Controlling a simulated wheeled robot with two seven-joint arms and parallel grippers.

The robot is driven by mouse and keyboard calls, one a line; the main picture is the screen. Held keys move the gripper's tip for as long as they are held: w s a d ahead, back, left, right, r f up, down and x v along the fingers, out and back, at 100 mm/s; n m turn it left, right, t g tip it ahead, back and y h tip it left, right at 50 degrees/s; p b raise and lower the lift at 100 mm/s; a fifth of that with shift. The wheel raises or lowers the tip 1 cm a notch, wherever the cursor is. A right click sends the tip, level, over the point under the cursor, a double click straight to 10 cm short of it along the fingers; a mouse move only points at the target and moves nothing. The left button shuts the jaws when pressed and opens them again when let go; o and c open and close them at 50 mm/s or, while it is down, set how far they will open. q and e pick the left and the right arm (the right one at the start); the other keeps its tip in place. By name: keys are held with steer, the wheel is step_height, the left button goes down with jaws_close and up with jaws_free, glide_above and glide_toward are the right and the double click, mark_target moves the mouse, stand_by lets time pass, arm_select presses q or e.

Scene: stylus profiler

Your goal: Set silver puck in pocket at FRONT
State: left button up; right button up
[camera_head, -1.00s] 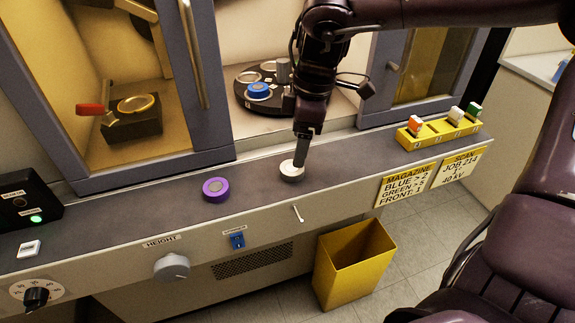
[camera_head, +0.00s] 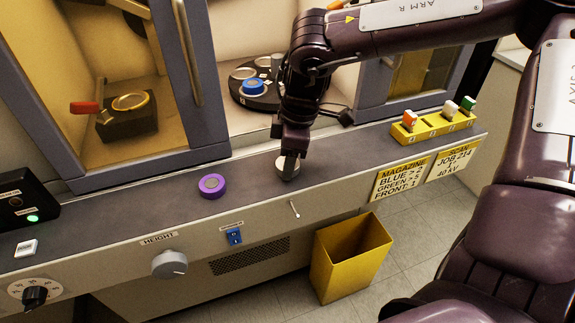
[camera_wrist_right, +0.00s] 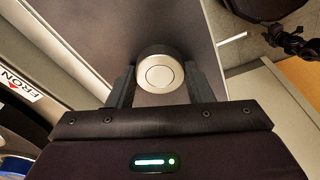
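The silver puck (camera_head: 287,168) lies on the grey ledge, and it also shows in the right wrist view (camera_wrist_right: 159,74). My right gripper (camera_head: 289,172) points down at it, with one finger on each side of the puck. The fingers look very close to its sides, but I cannot tell whether they touch. The round dark magazine (camera_head: 243,99) stands in the open middle bay, with a blue puck (camera_head: 254,87) on it and ringed pockets. My right arm hides the magazine's right part. My left gripper is out of view.
A purple puck (camera_head: 212,186) lies left on the ledge. A yellow rack (camera_head: 436,126) with orange, white and green items stands right. A yellow bin (camera_head: 349,262) stands below. Doors (camera_head: 180,60) flank the bay.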

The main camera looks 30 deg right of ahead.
steer(key=c, duration=0.5)
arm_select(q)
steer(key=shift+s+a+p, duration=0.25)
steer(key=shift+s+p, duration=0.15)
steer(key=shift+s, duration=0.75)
arm_select(e)
step_height(320, 180, up, 20)
steer(key=shift+r, duration=0.1)
steer(key=o, duration=0.3)
steer(key=c, duration=0.6)
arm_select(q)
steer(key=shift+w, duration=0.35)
arm_select(e)
steer(key=shift+c, duration=0.2)
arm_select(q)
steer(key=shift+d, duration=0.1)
arm_select(e)
steer(key=shift+f, duration=0.2)
